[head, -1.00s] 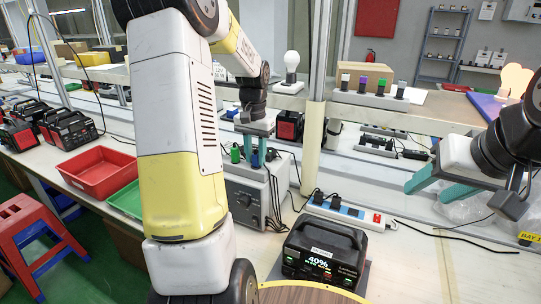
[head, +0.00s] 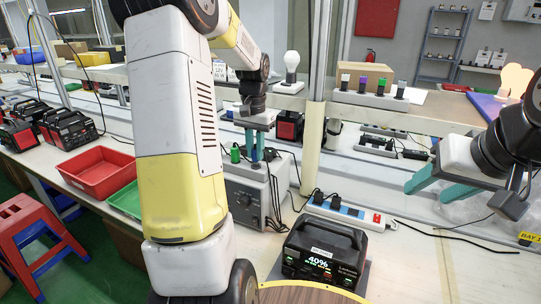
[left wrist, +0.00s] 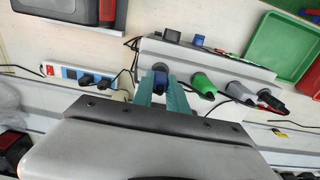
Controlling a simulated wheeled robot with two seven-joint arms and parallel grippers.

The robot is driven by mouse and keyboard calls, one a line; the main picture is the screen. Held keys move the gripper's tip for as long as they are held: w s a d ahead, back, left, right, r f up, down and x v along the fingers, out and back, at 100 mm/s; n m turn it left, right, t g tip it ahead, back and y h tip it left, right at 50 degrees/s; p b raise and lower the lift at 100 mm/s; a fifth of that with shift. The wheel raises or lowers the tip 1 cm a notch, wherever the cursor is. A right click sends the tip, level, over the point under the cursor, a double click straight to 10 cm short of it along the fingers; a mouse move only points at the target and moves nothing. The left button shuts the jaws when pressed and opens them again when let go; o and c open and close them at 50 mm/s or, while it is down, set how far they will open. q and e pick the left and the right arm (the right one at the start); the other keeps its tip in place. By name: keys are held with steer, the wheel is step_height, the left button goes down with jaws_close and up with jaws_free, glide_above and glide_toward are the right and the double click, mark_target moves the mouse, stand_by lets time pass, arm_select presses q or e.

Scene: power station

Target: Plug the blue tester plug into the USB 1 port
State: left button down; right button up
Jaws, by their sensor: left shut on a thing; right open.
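The blue tester plug (left wrist: 160,82) stands on the grey tester box (head: 246,197), between the teal fingers of my left gripper (head: 255,155). The fingers are shut on it. In the head view the plug is mostly hidden by the fingers. The black power station (head: 323,251) with a "40%" display stands at the front centre, right of the box. Its front ports are too small to tell which is USB 1. My right gripper (head: 430,188) is open and empty above the bench at the right.
A green plug (head: 235,153) stands left of the blue one; a grey plug (left wrist: 270,100) shows beyond it. A power strip (head: 336,211) with black plugs and cables lies behind the power station. A post (head: 313,150) rises right of my left gripper. Red (head: 94,170) and green trays lie left.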

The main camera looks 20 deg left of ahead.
mark_target(255, 149)
arm_select(q)
steer(key=shift+r, duration=2.15)
